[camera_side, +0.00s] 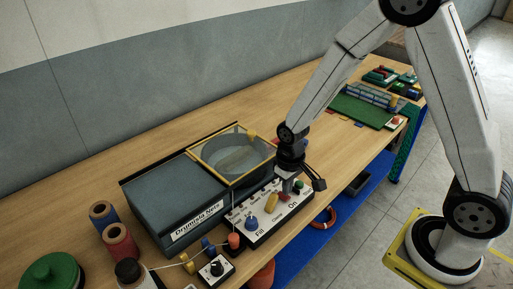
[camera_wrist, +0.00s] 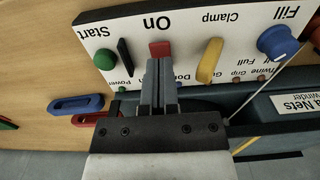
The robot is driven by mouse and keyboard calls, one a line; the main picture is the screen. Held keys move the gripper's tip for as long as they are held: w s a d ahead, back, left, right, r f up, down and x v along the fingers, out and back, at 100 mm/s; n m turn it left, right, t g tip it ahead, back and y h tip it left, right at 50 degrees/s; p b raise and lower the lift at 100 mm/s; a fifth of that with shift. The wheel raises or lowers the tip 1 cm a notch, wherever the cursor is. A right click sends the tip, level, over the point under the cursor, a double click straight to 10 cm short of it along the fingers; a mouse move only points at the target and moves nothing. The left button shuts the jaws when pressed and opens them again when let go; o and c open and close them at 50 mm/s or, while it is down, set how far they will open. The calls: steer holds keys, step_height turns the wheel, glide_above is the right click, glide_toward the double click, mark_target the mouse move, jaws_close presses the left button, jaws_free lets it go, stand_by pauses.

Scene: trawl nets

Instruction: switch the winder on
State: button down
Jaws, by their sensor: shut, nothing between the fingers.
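The winder (camera_side: 165,195) is a dark teal box with a name label, in the middle of the side view. Its white control panel (camera_side: 238,215) carries an "On" label and also fills the top of the wrist view (camera_wrist: 185,22). Under "On" in the wrist view is a red switch piece (camera_wrist: 160,48), with a black upright piece (camera_wrist: 125,57) beside it. My gripper (camera_wrist: 160,62) is shut and empty, its fingertips right at the red piece and partly hiding it. I cannot tell whether they touch. In the side view my gripper (camera_side: 287,188) is over the panel.
Near my fingers are a green Start button (camera_wrist: 104,60), a yellow Clamp lever (camera_wrist: 209,60) and a blue Fill knob (camera_wrist: 275,42). A clear round drum in a yellow frame (camera_side: 233,183) adjoins the panel. Spools (camera_side: 119,243) stand at the left.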

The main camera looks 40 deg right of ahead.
mark_target(287, 197)
steer(key=shift+f, duration=1.05)
stand_by(0.9)
steer(key=shift+r, duration=3.55)
steer(key=shift+s, duration=0.1)
steer(key=s+d+r+t, duration=0.1)
steer(key=s+r+t, duration=0.1)
steer(key=s, duration=0.5)
steer(key=shift+s+d+r+t, duration=0.2)
steer(key=shift+d+r+t, duration=0.15)
steer(key=shift+r, duration=0.55)
